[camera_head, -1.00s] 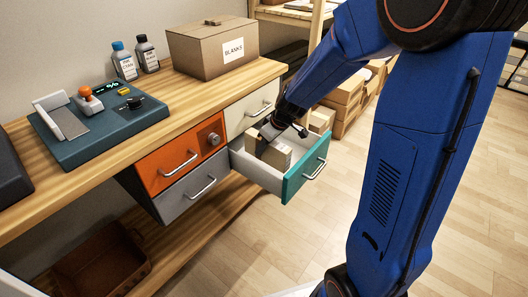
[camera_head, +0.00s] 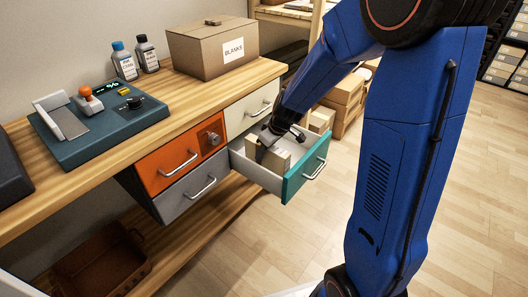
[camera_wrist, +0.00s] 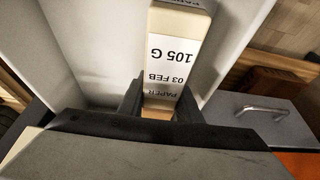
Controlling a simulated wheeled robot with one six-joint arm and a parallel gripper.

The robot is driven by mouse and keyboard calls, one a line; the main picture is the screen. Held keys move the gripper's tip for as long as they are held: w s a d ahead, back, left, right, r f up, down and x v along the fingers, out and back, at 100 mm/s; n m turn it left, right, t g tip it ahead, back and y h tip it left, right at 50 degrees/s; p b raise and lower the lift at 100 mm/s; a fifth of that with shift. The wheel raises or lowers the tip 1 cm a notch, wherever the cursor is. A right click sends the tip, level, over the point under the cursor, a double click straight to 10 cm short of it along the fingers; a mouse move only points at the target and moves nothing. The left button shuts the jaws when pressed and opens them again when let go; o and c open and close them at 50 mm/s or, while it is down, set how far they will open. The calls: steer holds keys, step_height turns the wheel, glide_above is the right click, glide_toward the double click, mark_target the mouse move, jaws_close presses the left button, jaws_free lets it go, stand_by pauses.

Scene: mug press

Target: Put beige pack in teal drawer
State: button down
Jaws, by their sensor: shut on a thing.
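The teal drawer (camera_head: 305,167) is pulled open at the right end of the bench, with a teal front and light grey walls. The beige pack (camera_head: 278,160) is inside the drawer in the head view. In the wrist view the beige pack (camera_wrist: 178,60) shows a white label reading "105 G" and "03 FEB". My gripper (camera_head: 264,146) reaches down into the drawer and is shut on the pack. Its fingers (camera_wrist: 158,100) sit on either side of the pack in the wrist view. The pack's underside is hidden, so I cannot tell whether it touches the drawer floor.
An orange drawer (camera_head: 170,162), a grey drawer (camera_head: 190,188) and a white drawer (camera_head: 250,108) are shut beside the teal one. A cardboard box (camera_head: 215,50), two bottles and a press device (camera_head: 100,125) stand on the bench. Open floor lies to the right.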

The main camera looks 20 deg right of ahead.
steer(key=shift+f, duration=0.55)
steer(key=c, duration=1.3)
jaws_free()
steer(key=shift+r, duration=0.55)
steer(key=v, duration=1.1)
steer(key=shift+r, duration=0.4)
steer(key=shift+s+d+r, duration=0.1)
steer(key=shift+s+r, duration=0.2)
steer(key=shift+s, duration=0.05)
steer(key=s+d+r+m+h, duration=0.1)
steer(key=s+r+m, duration=0.1)
steer(key=s, duration=0.7)
steer(key=s+d+r+m+h, duration=0.1)
steer(key=s+d+r+m, duration=0.1)
steer(key=s, duration=0.8)
steer(key=s+d+r+m+t, duration=0.1)
steer(key=s+d+r+m, duration=0.1)
steer(key=s, duration=0.7)
steer(key=shift+s+d+r+m+h, duration=0.2)
steer(key=shift+r+m+h, duration=0.2)
steer(key=shift+r+m, duration=0.25)
